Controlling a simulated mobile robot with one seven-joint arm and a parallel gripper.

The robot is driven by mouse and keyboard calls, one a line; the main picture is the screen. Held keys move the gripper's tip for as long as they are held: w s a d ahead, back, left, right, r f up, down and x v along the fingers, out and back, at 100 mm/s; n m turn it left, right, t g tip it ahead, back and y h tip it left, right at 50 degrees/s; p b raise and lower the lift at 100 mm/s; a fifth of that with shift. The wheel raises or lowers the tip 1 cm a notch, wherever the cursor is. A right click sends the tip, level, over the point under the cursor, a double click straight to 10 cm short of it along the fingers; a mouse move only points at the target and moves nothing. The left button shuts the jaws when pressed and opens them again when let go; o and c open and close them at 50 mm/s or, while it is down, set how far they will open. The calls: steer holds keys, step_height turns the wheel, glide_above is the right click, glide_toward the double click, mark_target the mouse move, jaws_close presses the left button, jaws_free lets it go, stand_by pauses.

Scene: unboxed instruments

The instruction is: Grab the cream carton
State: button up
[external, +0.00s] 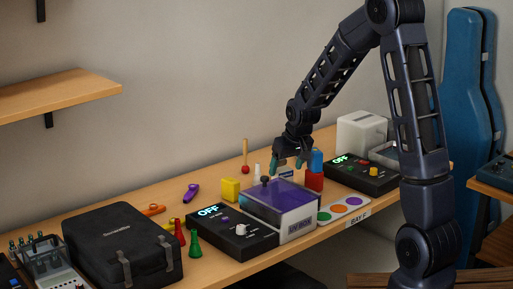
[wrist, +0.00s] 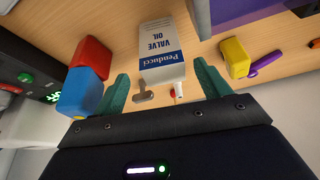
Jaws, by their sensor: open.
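The cream carton (wrist: 161,42), with a blue band and "Penducci Valve Oil" lettering, is in the upper middle of the wrist view. My gripper (wrist: 162,82) is open, with one teal finger on each side of the carton's near end. I cannot tell how deep the fingers reach, and no grip shows. In the external view my gripper (external: 287,164) points down behind the purple-lidded UV box. Only a small part of the carton (external: 286,174) shows there, below the fingers.
A red block (wrist: 91,56) and a blue block (wrist: 80,93) stand close to the left finger. A yellow block (wrist: 234,57) and a purple kazoo-like item (wrist: 266,63) lie right of the right finger. The UV box (external: 298,229) stands in front, beside black control boxes.

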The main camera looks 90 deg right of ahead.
steer(key=shift+w+x, duration=0.15)
steer(key=shift+x, duration=1.25)
steer(key=shift+w+x, duration=0.2)
steer(key=shift+x, duration=1.2)
steer(key=shift+r, duration=0.1)
steer(key=c, duration=1.1)
steer(key=shift+o, duration=0.2)
